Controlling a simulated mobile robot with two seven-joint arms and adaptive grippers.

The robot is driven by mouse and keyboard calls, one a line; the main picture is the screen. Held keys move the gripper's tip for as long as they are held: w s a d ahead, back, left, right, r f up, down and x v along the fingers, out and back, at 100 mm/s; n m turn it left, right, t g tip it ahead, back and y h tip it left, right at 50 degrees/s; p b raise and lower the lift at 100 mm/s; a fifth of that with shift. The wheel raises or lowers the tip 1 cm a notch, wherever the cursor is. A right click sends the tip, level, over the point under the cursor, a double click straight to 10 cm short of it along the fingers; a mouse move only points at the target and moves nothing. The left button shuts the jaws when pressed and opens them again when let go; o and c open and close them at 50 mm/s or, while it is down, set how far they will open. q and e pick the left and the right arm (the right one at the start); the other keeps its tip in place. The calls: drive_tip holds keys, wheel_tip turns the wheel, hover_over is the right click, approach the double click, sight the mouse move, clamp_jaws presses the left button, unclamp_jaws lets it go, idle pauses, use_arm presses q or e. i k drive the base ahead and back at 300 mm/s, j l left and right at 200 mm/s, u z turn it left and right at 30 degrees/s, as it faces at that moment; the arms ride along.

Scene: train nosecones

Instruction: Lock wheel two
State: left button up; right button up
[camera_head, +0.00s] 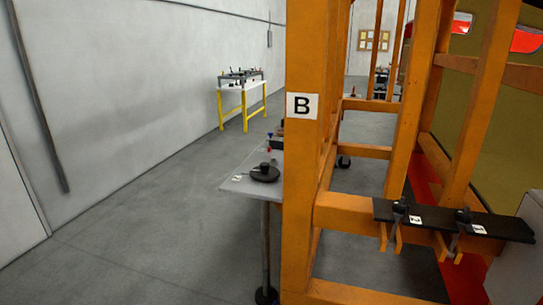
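Neither of my grippers is in view. I cannot tell for certain which part is wheel two. Two dark clamp-like fittings, a left one (400,206) and a right one (463,215), sit on a black plate (515,229) on the orange frame at the lower right. Each has a small white label beside it, with marks too small to read. A dark round wheel-like piece (266,295) is at the foot of a grey table's leg, cut by the bottom edge. Another dark round piece (344,161) is low behind the frame's post.
An orange frame (305,200) with a "B" sign (302,106) fills the right side. The grey table (237,187) stands left of its post, carrying a black disc (264,173). A yellow-legged table (243,88) stands by the left wall. The floor at left is clear.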

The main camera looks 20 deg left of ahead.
sight(273, 158)
drive_tip(key=i+j, duration=0.3)
drive_tip(key=j, duration=0.15)
drive_tip(key=i+j, duration=0.6)
drive_tip(key=j, duration=0.25)
